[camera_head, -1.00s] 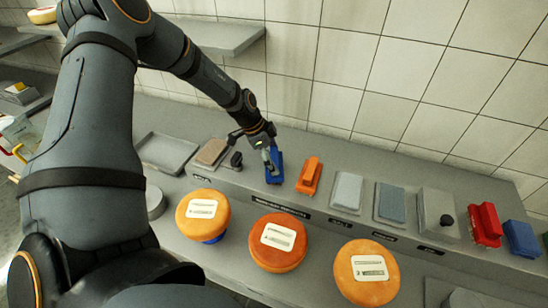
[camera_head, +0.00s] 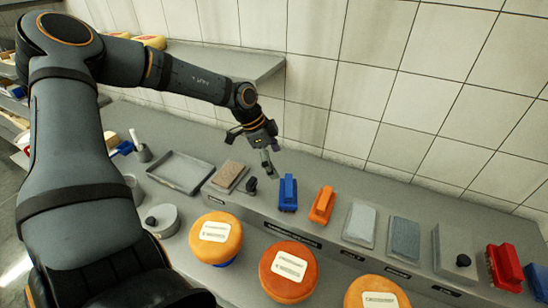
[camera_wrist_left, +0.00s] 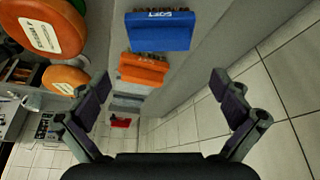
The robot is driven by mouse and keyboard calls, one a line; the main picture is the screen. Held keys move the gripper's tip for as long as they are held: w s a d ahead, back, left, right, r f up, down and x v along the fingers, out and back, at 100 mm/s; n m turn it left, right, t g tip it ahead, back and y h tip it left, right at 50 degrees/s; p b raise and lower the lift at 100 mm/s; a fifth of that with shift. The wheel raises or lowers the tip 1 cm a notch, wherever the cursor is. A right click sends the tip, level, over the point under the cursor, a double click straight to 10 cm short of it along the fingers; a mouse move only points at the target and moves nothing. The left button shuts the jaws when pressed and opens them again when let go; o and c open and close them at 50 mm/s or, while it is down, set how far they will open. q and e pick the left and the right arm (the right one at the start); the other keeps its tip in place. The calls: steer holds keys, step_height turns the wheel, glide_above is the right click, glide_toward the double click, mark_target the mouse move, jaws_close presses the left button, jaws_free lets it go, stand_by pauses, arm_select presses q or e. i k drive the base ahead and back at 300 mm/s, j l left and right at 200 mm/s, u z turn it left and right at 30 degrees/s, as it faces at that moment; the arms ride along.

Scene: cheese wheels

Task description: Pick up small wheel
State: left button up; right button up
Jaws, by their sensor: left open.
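Three cheese wheels with white labels sit in a row on the grey counter: a yellow-orange one (camera_head: 216,238), a deeper orange one (camera_head: 289,271) and another yellow-orange one (camera_head: 376,294), cut by the bottom edge. They look close in size, and I cannot tell which is the small wheel. The left wheel rests on something blue. My left gripper (camera_head: 268,160) is open and empty, above the back of the counter behind the left wheel. In the left wrist view, its fingers (camera_wrist_left: 162,108) are spread wide, with two wheels at upper left, one orange (camera_wrist_left: 65,79).
A raised ledge behind the wheels holds a blue brush (camera_head: 288,194), an orange brush (camera_head: 322,205), grey blocks (camera_head: 359,225) and a red brush (camera_head: 504,268). A metal tray (camera_head: 181,172) lies left. More wheels (camera_head: 150,41) stand on a wall shelf (camera_head: 220,62) at the back left.

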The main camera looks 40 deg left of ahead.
mark_target(289, 269)
steer(key=k, duration=1.5)
